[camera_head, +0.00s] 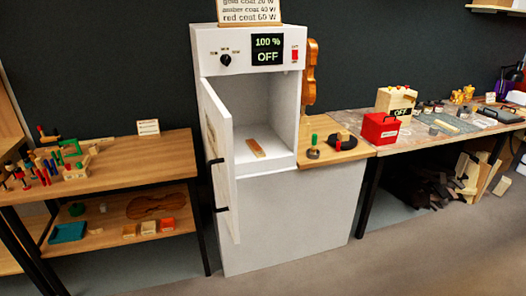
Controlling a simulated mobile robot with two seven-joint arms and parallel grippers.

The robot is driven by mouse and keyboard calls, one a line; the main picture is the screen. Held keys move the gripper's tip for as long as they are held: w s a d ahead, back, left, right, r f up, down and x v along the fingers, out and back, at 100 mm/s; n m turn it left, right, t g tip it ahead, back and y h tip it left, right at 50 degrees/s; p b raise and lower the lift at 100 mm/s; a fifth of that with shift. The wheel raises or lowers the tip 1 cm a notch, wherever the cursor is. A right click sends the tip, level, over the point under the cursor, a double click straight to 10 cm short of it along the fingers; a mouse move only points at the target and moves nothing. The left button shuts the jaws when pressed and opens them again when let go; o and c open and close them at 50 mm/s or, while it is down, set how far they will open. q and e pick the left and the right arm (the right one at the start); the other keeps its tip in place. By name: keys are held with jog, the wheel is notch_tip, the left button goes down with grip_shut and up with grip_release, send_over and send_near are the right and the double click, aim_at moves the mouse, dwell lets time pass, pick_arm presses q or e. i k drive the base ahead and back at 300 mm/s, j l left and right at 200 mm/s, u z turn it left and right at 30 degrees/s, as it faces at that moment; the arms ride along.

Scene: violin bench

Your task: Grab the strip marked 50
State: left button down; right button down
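A small orange-brown wooden strip (255,148) lies flat on the floor of the open white cabinet (212,45). It is too small for me to read any marking on it, so I cannot tell whether it is marked 50. The cabinet door (219,150) stands open on the left and hides part of the inside. The display (267,49) reads 100 % and OFF. No other strip with a readable 50 shows. Neither of my grippers is in view.
A wooden table (150,165) with several clamps and small tools stands left, with a shelf below. Right of the cabinet, a small counter (345,154) holds small items. A long workbench (410,137) with a red box (381,129) stands beyond. The front floor is clear.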

aim_at(252, 144)
jog(key=i+u, duration=0.1)
jog(key=u, duration=0.6)
jog(key=i+l+u, duration=0.3)
jog(key=l+u, duration=0.15)
jog(key=i+l+u, duration=0.2)
jog(key=l, duration=0.15)
jog(key=k, duration=0.1)
